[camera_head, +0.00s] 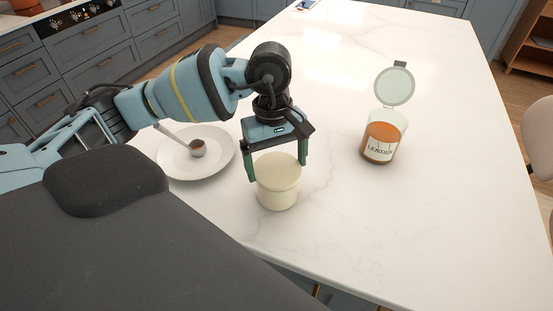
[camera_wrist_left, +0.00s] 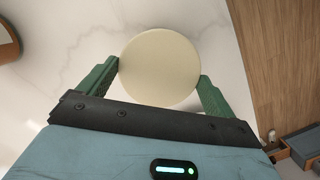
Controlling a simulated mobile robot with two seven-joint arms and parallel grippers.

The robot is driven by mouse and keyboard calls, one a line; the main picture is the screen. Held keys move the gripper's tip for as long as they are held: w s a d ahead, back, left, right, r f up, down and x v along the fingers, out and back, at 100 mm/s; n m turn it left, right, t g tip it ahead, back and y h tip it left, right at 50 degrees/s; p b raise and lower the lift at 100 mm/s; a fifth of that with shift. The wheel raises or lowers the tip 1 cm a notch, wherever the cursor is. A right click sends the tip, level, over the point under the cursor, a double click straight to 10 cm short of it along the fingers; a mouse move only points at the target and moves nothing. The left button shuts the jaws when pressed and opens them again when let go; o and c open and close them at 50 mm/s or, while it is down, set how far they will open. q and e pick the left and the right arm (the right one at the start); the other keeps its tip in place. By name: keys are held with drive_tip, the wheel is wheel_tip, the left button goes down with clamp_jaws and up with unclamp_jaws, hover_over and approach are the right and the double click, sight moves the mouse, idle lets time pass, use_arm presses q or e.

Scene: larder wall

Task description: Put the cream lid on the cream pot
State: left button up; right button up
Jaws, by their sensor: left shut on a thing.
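The cream lid (camera_head: 278,167) is at the top of the cream pot (camera_head: 278,200), which stands upright on the white counter. The lid looks level and lined up with the pot; I see no clear gap between them, but cannot tell whether it is fully seated. My left gripper (camera_head: 277,168) points down over the pot and is shut on the lid, with one green finger on each side. In the left wrist view the lid's round top (camera_wrist_left: 160,66) lies between the fingers and hides the pot. My right gripper is in neither view.
A white plate (camera_head: 213,171) with a small scoop (camera_head: 197,148) on it lies left of the pot, under my left arm. A glass jar labelled LENTILS (camera_head: 381,143), its hinged lid raised, stands to the right. The counter (camera_head: 400,240) is clear at front right.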

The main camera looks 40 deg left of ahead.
sight(273, 162)
use_arm(q)
drive_tip(key=shift+f, duration=0.4)
drive_tip(key=o, duration=0.8)
drive_tip(key=shift+r, duration=0.15)
wheel_tip(273, 162, up, 12)
drive_tip(key=a, duration=0.1)
drive_tip(key=shift+w+a+r, duration=0.25)
drive_tip(key=shift+w+a, duration=0.05)
drive_tip(key=shift+w, duration=0.15)
drive_tip(key=shift+f, duration=0.1)
